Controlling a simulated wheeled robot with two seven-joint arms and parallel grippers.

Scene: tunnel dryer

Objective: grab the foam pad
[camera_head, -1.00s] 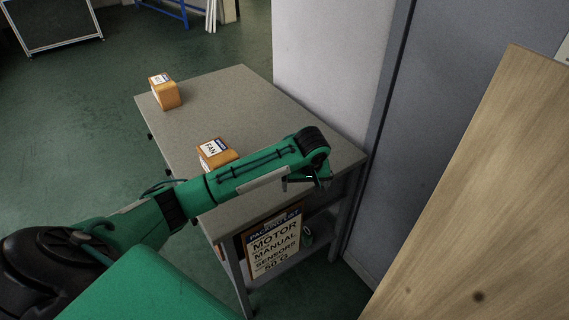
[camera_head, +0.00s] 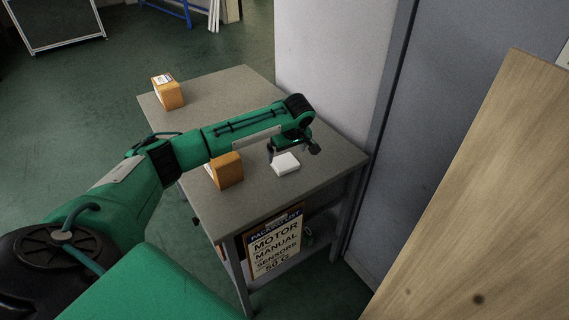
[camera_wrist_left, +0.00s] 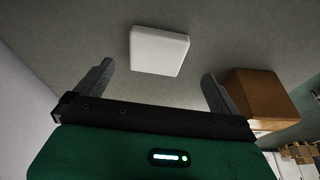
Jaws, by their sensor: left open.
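The foam pad is a small white block (camera_head: 285,163) lying on the grey table top near its front right part. In the left wrist view the pad (camera_wrist_left: 158,50) lies ahead of the fingers, roughly between their lines. My left gripper (camera_head: 295,148) is just behind and above the pad in the head view. In the left wrist view the gripper (camera_wrist_left: 157,85) has its fingers spread, with nothing between them, and the pad shows beyond the fingertips. My right gripper does not show.
An orange box (camera_head: 228,171) stands left of the pad and also shows right of the fingers in the left wrist view (camera_wrist_left: 262,98). Another orange box (camera_head: 168,92) stands at the table's far left. A wall (camera_head: 325,70) borders the table (camera_head: 225,95). A packing-list sign (camera_head: 274,243) hangs below.

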